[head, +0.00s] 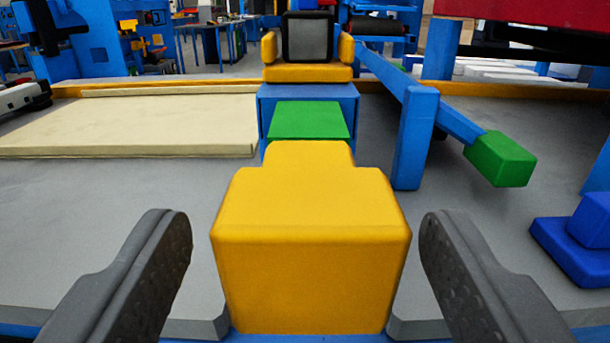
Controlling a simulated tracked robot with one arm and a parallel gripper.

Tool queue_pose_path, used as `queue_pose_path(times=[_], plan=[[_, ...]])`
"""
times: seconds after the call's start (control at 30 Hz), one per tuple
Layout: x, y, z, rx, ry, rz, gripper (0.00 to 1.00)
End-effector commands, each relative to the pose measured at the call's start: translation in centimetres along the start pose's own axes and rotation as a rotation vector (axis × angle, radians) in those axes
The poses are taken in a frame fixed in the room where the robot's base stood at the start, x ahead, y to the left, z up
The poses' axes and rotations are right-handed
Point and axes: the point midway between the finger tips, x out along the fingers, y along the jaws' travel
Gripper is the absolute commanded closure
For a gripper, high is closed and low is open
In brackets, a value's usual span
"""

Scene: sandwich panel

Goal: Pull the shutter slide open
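A large yellow block (310,250) with a narrower stepped back fills the middle of the head view; it looks like the handle of the shutter slide, though its mounting is hidden. My gripper (305,220) is open, with one grey finger on each side of the block. Floor shows between each fingertip and the block, so the upper parts of the fingers are apart from it. Low down, the inner finger parts come close to its sides; I cannot tell whether they touch. Behind it stands a blue box (355,110) with a green piece (308,120) on its front.
A yellow seat-like part with a dark-framed grey panel (307,38) stands behind the box. A beige panel (130,125) lies left. A blue post (415,138) and a bar ending in a green block (500,158) stand right. Blue blocks (572,250) sit at the right edge.

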Motion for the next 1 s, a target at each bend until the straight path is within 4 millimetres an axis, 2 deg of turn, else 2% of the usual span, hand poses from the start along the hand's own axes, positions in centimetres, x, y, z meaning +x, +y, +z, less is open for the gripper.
queue_pose_path(times=[0.17,1.0], plan=[[-0.2,0.0,0.1,0.0,0.0,0.0,0.35],[-5.9,0.1,0.2,0.0,0.001,0.001,0.35]])
